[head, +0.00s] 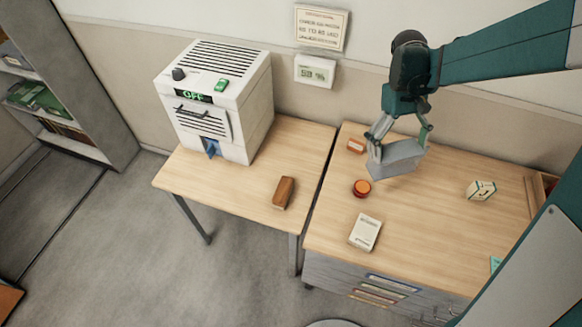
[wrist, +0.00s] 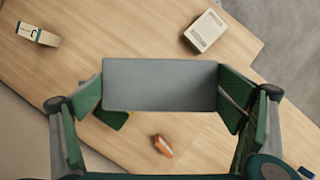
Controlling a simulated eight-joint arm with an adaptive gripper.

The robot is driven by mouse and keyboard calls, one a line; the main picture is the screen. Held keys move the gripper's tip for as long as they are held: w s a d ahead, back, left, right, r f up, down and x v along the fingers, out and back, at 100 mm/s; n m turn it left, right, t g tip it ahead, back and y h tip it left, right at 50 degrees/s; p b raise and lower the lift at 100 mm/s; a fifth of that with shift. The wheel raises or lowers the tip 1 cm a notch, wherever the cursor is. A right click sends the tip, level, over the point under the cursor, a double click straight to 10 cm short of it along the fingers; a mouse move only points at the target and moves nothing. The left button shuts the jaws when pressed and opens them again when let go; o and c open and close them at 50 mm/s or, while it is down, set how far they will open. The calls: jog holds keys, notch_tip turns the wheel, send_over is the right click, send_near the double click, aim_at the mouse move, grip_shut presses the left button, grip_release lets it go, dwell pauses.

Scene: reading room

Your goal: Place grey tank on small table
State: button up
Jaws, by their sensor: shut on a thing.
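The grey tank (head: 397,161), a plain box shape, is held in my gripper (head: 398,148) over the right-hand desk. In the wrist view its flat grey face (wrist: 160,84) spans the space between the two green finger pads, which press on its left and right ends. The gap between the tank and the desk top is hard to judge. The small table (head: 235,205) is the light wooden one to the left, on thin metal legs. My gripper is to the right of this table.
On the small table stand a white machine (head: 230,98) reading OFF and a brown block (head: 283,193). The small table's front middle is clear.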

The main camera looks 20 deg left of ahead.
jog(key=a+m+t+y, duration=0.55)
jog(key=a+m, duration=1.95)
jog(key=a, duration=2.1)
notch_tip(320, 180, down, 16)
jog(key=g+y, duration=0.1)
jog(key=shift+w+d+g+y, duration=0.15)
jog(key=shift+d+g+y, duration=0.15)
jog(key=shift+g+y, duration=0.05)
jog(key=shift+w, duration=0.1)
jog(key=w+d, duration=0.3)
jog(key=w, duration=1.3)
jog(key=shift+d, duration=0.4)
jog(key=shift+w+d+f+b, duration=0.1)
jog(key=shift+w+f+b, duration=0.2)
jog(key=shift+f, duration=0.6)
jog(key=shift+w+d+f+b, duration=0.1)
jog(key=shift+w+f, duration=0.25)
jog(key=shift+f, duration=0.5)
jog(key=shift+f, duration=0.15)
